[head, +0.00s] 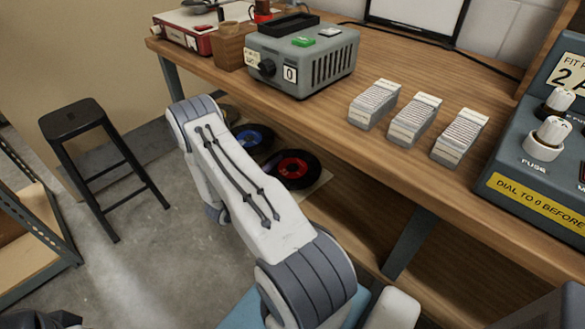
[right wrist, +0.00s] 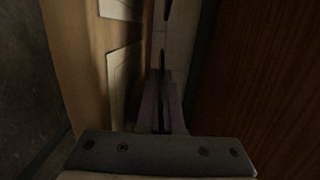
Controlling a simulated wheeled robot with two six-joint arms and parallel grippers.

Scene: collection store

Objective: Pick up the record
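Records lie on a low shelf under the workbench in the head view. One has a red label (head: 293,168) and another a blue label (head: 252,138); a further one is partly hidden behind my arm. My right arm reaches down from the bottom middle, and its gripper is hidden behind the arm there. In the right wrist view the right gripper (right wrist: 161,85) has its fingers close together, with a thin dark line between them. It is too dark to tell whether a record edge is there. Dark parts at the bottom left corner of the head view may be my left gripper (head: 42,319).
The workbench (head: 385,155) carries a grey dial box (head: 300,62), several stacks of cards (head: 416,118) and a blue-grey fuse unit (head: 535,180). A black stool (head: 75,119) and a shelf rack (head: 35,225) stand left. Between them and the bench is bare floor (head: 165,260).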

